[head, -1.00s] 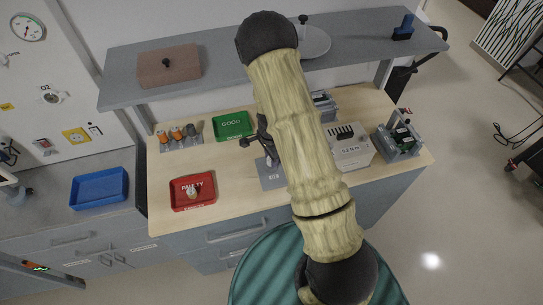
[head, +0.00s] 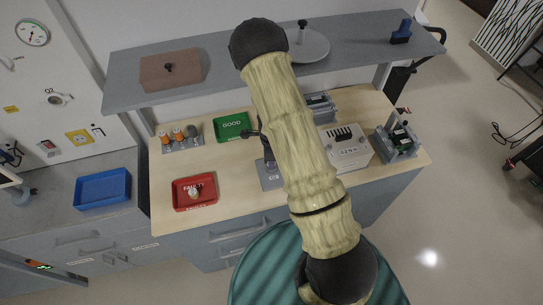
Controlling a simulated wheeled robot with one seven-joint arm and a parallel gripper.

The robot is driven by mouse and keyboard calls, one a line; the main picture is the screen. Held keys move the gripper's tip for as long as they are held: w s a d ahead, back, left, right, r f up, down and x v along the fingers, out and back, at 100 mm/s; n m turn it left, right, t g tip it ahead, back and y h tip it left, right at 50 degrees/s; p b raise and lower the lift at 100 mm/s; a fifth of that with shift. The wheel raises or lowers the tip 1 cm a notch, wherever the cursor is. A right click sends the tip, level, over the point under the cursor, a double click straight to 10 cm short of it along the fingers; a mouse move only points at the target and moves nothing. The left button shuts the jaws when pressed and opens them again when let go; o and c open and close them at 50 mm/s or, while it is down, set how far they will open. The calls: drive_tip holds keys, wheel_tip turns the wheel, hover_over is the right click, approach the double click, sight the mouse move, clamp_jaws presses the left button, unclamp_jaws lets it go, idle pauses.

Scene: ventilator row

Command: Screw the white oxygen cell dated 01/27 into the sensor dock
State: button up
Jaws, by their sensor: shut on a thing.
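My gripper (head: 258,135) is a dark shape over the middle of the wooden bench, mostly hidden behind my pale arm. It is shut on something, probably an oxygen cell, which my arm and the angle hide. Just below it a grey plate with an upright fitting (head: 270,176), perhaps the sensor dock, stands on the bench, partly covered by my arm. I cannot tell whether the held thing touches it. A pale cell (head: 193,192) is in the red FAULTY tray (head: 178,205). No date is readable.
A rack (head: 182,148) with orange-topped cells and a grey one is at the back left, beside the green GOOD tray (head: 232,127). A white device (head: 350,150) and a grey unit (head: 398,143) stand on the right. A grey shelf (head: 220,75) overhangs the back.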

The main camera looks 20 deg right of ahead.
idle(0.6)
drive_tip(key=o, duration=0.9)
drive_tip(key=n+b, duration=0.1)
drive_tip(key=n, duration=0.2)
drive_tip(key=shift+f, duration=0.1)
drive_tip(key=n+b, duration=0.1)
drive_tip(key=n, duration=0.4)
drive_tip(key=shift+n, duration=0.3)
